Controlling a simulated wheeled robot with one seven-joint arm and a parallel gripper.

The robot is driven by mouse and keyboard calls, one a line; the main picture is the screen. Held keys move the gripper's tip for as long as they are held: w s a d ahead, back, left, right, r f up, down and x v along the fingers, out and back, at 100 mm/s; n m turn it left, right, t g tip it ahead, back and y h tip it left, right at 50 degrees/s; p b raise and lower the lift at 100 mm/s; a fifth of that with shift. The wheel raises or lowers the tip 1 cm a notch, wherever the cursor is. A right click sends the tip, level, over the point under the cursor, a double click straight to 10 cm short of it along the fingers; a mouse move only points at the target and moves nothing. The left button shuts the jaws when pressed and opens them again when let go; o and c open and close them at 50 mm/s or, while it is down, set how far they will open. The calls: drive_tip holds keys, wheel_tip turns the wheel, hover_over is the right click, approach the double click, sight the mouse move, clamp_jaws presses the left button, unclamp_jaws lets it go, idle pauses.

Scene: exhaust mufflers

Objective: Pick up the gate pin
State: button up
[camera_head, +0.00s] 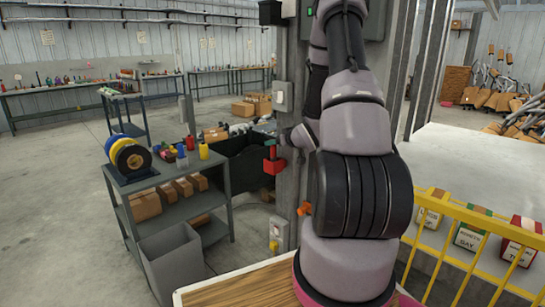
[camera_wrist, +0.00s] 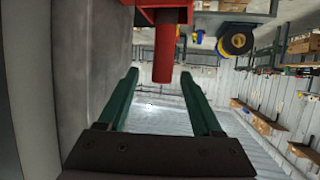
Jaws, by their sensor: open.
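The gate pin (camera_wrist: 165,55) is a red cylinder in the wrist view, coming out of a red holder (camera_wrist: 150,3) at the top edge. Its free end reaches between the tips of my gripper (camera_wrist: 160,76). The green fingers are open, one on each side of the pin, with a visible gap to both. Whether the pin lies at the same depth as the fingertips I cannot tell. In the head view a red holder (camera_head: 272,166) with a red upright piece shows on the grey post, just left of my arm.
The grey post (camera_head: 291,120) stands close beside the holder. A yellow railing (camera_head: 470,218) with several boxes behind it is at right. A grey shelf cart (camera_head: 165,180) with coloured spools stands at left, a grey bin (camera_head: 172,262) in front. The floor at far left is free.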

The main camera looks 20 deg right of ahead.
drive_tip(key=x, duration=0.5)
drive_tip(key=shift+w+a+f, duration=0.1)
drive_tip(key=shift+f, duration=0.05)
clamp_jaws()
